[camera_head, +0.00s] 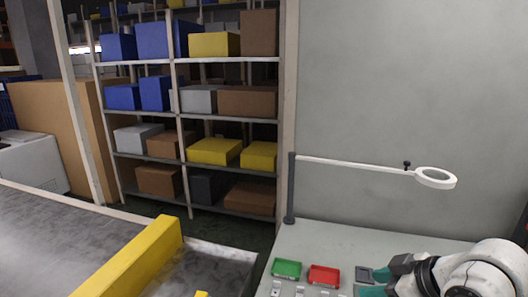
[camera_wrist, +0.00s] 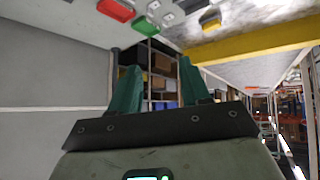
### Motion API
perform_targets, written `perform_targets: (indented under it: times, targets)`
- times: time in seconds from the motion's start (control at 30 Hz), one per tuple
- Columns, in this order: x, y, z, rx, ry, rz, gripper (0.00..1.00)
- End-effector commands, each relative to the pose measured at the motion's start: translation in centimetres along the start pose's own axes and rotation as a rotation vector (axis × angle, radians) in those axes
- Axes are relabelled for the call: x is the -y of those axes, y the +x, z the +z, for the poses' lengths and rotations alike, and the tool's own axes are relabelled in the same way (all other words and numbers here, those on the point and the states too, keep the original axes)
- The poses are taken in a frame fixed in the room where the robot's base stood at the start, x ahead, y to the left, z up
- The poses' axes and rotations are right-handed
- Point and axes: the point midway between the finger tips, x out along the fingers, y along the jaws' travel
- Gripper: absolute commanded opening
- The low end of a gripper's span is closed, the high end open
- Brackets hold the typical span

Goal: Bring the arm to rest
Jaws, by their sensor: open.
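My gripper (camera_head: 370,282) is at the lower right of the head view, over the pale worktop (camera_head: 340,248), with its teal fingers pointing left. In the wrist view my gripper (camera_wrist: 158,72) shows two teal fingers standing apart, with nothing held between them. The wrist view looks upside down, with the worktop along its top edge. My arm comes in from the lower right corner of the head view.
A green tray (camera_head: 287,269) and a red tray (camera_head: 323,275) lie left of my gripper. A ring lamp (camera_head: 436,178) on a post stands above the worktop. A yellow barrier (camera_head: 130,262) borders the grey conveyor surface at left. Shelves with boxes (camera_head: 214,152) stand behind.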

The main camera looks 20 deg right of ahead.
Motion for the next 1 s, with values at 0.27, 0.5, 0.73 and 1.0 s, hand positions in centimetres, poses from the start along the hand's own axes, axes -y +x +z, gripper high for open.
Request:
perform_targets:
  times: [0.27, 0.5, 0.73, 1.0]
  targets:
    - [8.8, 6.1, 5.8, 0.089, 0.305, -0.074, 0.47]
    - [16.1, 7.6, 16.9, 0.343, 0.486, -0.05, 0.47]
    - [18.9, 4.8, 27.2, 0.593, 0.531, 0.061, 0.47]
    - [18.8, 2.8, 31.0, 0.686, 0.524, 0.13, 0.47]
